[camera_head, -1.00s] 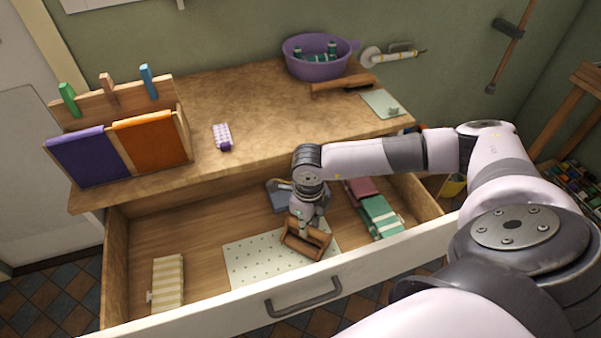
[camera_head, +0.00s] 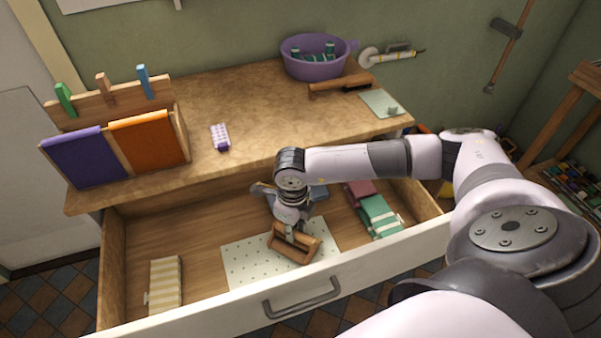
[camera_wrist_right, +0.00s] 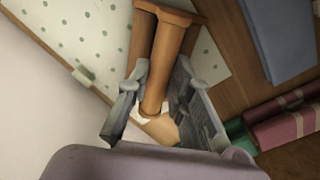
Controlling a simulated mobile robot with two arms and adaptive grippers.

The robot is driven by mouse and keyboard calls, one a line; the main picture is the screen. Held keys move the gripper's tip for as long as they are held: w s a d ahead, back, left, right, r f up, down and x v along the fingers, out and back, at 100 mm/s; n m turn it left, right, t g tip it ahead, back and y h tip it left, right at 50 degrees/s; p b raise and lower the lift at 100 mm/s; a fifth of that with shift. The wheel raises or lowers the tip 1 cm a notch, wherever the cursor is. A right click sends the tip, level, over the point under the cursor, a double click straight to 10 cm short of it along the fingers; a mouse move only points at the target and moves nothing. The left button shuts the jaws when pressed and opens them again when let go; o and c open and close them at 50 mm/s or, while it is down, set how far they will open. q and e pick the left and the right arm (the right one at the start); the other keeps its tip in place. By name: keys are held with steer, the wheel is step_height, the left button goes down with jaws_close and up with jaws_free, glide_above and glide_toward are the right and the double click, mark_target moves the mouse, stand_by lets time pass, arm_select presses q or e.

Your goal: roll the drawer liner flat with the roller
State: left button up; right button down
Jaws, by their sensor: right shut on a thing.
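The drawer liner (camera_head: 245,262), off-white with green dots, lies on the floor of the open drawer and looks flat where it shows. It also fills the upper left of the right wrist view (camera_wrist_right: 75,30). The wooden roller (camera_head: 294,246) sits over the liner's right part; I cannot tell how firmly it touches. My right gripper (camera_head: 293,226) is shut on the roller's handle (camera_wrist_right: 160,75), with a finger on each side of it. The gripper and roller hide part of the liner. My left gripper is not in view.
The drawer front (camera_head: 350,282) rises just before the liner. A striped yellow bundle (camera_head: 166,284) lies at the drawer's left; green (camera_head: 379,217) and dark red (camera_head: 359,192) bundles lie right. A blue-grey flat thing (camera_wrist_right: 280,40) lies nearby. Bare drawer floor (camera_head: 185,230) shows left of the liner.

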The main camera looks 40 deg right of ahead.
steer(key=shift+w+a, duration=0.25)
steer(key=shift+a, duration=0.55)
steer(key=shift+w+a, duration=0.25)
steer(key=shift+a, duration=0.55)
steer(key=shift+w+a+b, duration=0.25)
steer(key=shift+a+b, duration=0.2)
steer(key=shift+a, duration=0.4)
steer(key=shift+w+a, duration=0.2)
steer(key=shift+a, duration=0.55)
steer(key=shift+w+a, duration=0.2)
steer(key=shift+a, duration=0.5)
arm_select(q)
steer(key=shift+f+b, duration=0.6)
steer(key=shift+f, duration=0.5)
arm_select(e)
steer(key=shift+w+a+f, duration=0.1)
steer(key=shift+w+a, duration=0.15)
steer(key=shift+a, duration=0.65)
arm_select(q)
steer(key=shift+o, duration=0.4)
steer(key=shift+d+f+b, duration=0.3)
arm_select(e)
steer(key=shift+w+a, duration=0.2)
steer(key=shift+a, duration=0.5)
steer(key=shift+w+a, duration=0.2)
steer(key=shift+a, duration=0.45)
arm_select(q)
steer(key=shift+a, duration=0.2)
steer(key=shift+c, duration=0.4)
